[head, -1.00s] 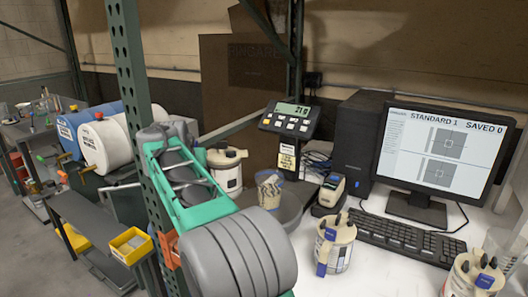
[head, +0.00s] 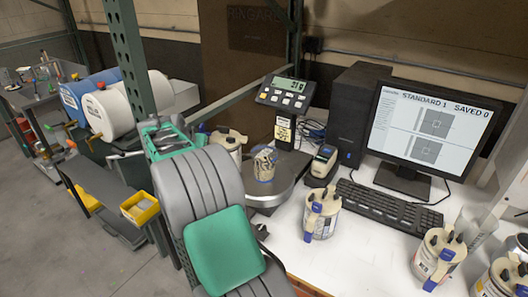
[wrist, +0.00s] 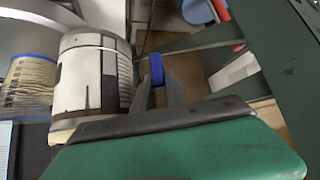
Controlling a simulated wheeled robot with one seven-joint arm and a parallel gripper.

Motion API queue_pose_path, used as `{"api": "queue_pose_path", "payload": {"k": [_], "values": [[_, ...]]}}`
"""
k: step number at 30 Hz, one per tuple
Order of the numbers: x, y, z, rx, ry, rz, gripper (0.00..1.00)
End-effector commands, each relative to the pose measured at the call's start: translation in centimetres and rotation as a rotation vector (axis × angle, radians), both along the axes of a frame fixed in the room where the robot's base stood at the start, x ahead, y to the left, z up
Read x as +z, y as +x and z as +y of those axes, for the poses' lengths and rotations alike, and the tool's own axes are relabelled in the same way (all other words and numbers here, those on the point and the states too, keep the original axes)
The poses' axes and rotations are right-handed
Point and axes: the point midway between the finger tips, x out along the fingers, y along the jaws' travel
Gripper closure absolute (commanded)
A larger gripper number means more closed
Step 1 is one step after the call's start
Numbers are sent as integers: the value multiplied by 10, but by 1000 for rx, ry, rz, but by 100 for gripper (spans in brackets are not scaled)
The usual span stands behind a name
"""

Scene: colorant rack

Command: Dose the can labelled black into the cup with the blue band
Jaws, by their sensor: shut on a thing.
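A can (head: 231,143) with a cream lid stands or is held left of the cup, partly behind my arm in the head view. In the wrist view the can (wrist: 92,80) shows a white, grey and black label; I cannot read its name. My gripper (wrist: 160,92) is beside it, its fingers closed around a blue handle (wrist: 156,68). In the head view my gripper is mostly hidden by my arm. The cup with the blue band (head: 263,163) stands on the scale plate (head: 285,180). It also shows at the left of the wrist view (wrist: 30,85), apart from the can.
The scale display (head: 287,92) stands behind the cup. Several more cans stand on the white bench, one (head: 322,216) nearest the scale, beside a keyboard (head: 390,207) and monitor (head: 425,130). A green rack post (head: 126,60) rises left of my arm.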

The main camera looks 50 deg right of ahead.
Motion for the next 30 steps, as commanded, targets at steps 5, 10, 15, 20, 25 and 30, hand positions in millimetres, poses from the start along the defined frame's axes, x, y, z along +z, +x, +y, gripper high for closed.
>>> {"api": "queue_pose_path", "payload": {"k": [5,10,15,20,25,30], "values": [[11,-5,-3,0,29,-66,100],[23,-10,-6,-2,72,-141,100],[45,-18,-12,-2,115,-214,100],[64,-25,-16,-2,154,-283,100],[89,-35,-22,-2,196,-357,100],[105,-41,-24,1,233,-413,100]]}}
